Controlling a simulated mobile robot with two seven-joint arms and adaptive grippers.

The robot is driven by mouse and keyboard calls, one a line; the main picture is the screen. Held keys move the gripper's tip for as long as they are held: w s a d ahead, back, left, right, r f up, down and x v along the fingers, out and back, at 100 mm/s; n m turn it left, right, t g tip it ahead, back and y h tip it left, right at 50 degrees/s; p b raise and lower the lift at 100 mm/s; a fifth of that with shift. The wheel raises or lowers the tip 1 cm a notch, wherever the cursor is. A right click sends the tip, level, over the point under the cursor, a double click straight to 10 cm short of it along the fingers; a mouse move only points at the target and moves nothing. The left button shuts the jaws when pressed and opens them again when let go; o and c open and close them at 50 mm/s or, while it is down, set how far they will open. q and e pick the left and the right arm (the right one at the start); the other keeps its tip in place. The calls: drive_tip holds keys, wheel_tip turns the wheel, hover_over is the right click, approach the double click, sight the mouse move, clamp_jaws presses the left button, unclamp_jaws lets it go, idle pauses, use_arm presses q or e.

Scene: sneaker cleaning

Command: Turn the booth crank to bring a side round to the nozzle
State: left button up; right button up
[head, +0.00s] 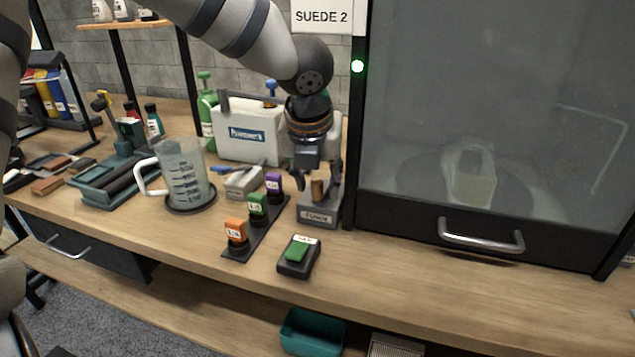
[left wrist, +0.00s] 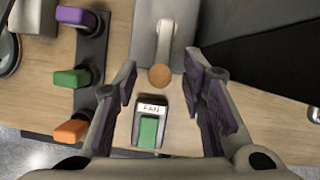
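The booth (head: 440,225) is a dark cabinet with a hazy glass front. A pale shoe (head: 475,178) shows dimly inside it on a round dark base; I cannot make out a nozzle. The crank (head: 318,214) is a grey labelled block at the booth's left front corner, with a brown knob (head: 318,190). In the left wrist view, its grey arm (left wrist: 166,40) ends at the round knob. My left gripper (head: 318,178) points down over the crank, open, with the knob between its spread fingers (left wrist: 162,78) and no visible contact. My right gripper is not in view.
A fan switch box (head: 299,257) with a green button stands in front of the crank. A strip of orange, green and purple switches (head: 258,222) lies to the left, with a measuring jug (head: 184,178) beyond. The booth's handle (head: 482,236) sticks out in front.

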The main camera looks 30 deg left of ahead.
use_arm(q)
drive_tip(key=shift+w+a+f, duration=0.1)
drive_tip(key=shift+w+f, duration=0.1)
drive_tip(key=shift+f, duration=0.3)
clamp_jaws()
